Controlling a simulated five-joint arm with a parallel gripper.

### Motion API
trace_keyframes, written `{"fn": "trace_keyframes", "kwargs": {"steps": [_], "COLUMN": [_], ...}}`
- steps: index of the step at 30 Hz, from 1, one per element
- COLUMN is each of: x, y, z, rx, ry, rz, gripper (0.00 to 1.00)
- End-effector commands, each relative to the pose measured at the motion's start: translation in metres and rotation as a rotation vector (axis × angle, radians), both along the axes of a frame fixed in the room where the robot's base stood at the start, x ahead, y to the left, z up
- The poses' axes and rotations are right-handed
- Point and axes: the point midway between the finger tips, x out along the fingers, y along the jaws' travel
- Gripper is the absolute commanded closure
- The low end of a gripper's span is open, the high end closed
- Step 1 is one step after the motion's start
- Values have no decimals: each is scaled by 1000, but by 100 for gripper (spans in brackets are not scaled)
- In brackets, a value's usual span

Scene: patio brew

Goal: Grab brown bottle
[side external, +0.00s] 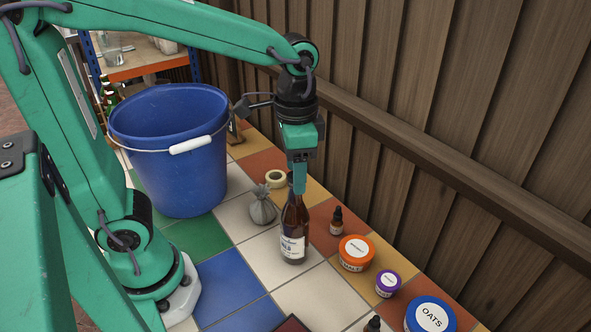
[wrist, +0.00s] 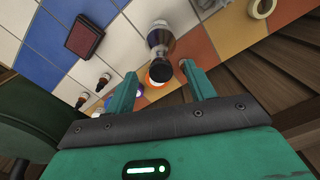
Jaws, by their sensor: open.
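The brown bottle (side external: 294,225), with a white label, stands upright on the tiles near the wooden wall. My gripper (side external: 299,183) is open and points down at the bottle's neck; a finger hides part of the neck in the side view. In the wrist view, the bottle (wrist: 168,47) runs from its pale label to a dark top beside the right fingertip. My gripper (wrist: 159,69) has both fingers apart there. I cannot tell whether the finger touches the bottle.
A grey tied bag (side external: 262,207) stands just left of the bottle, with a tape roll (side external: 275,178) behind. A small dropper bottle (side external: 337,222) and an orange-lidded jar (side external: 356,251) are close on the right. A large blue bucket (side external: 170,160) stands left. The wall (side external: 430,120) bounds the far side.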

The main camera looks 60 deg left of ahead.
Motion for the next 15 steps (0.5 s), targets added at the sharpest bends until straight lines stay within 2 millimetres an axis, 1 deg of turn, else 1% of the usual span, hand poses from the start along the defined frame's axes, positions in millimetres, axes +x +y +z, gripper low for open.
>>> {"fn": "trace_keyframes", "kwargs": {"steps": [9, 12, 15], "x": [-1, -1, -1], "y": [2, 2, 2], "z": [-35, -41, -43], "rx": [1, 0, 0], "ry": [3, 1, 1], "rz": [0, 0, 0], "gripper": [46, 46, 46]}}
